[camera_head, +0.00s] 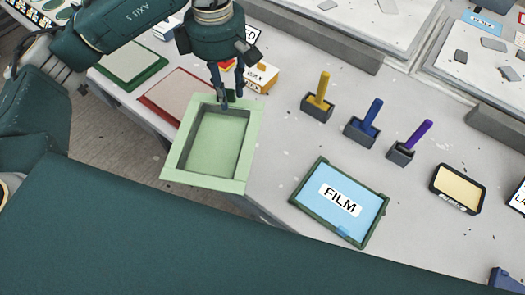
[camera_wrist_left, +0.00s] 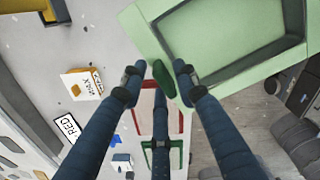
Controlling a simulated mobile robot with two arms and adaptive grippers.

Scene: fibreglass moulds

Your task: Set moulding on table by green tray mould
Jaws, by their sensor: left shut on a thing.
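The moulding is a light green rectangular tray (camera_head: 250,150) with a wide rim and sunken middle. It also fills the top right of the left wrist view (camera_wrist_left: 146,38). My left gripper (camera_head: 228,100) is shut on its far edge, where a small dark green piece (camera_wrist_left: 163,78) shows between the fingers. The moulding overlaps the table's near edge in the head view; its height above the table is hard to tell. The green tray mould (camera_head: 150,82), pale inside with a dark green rim, lies at the table's upper left. My right gripper is not in view.
A red-rimmed tray (camera_head: 150,103) lies between the green tray mould and the moulding, partly covered by the moulding. A small white and orange box (camera_head: 263,78) stands behind. A blue FILM tray (camera_head: 340,200) and several coloured-handled tools (camera_head: 318,100) are to the right.

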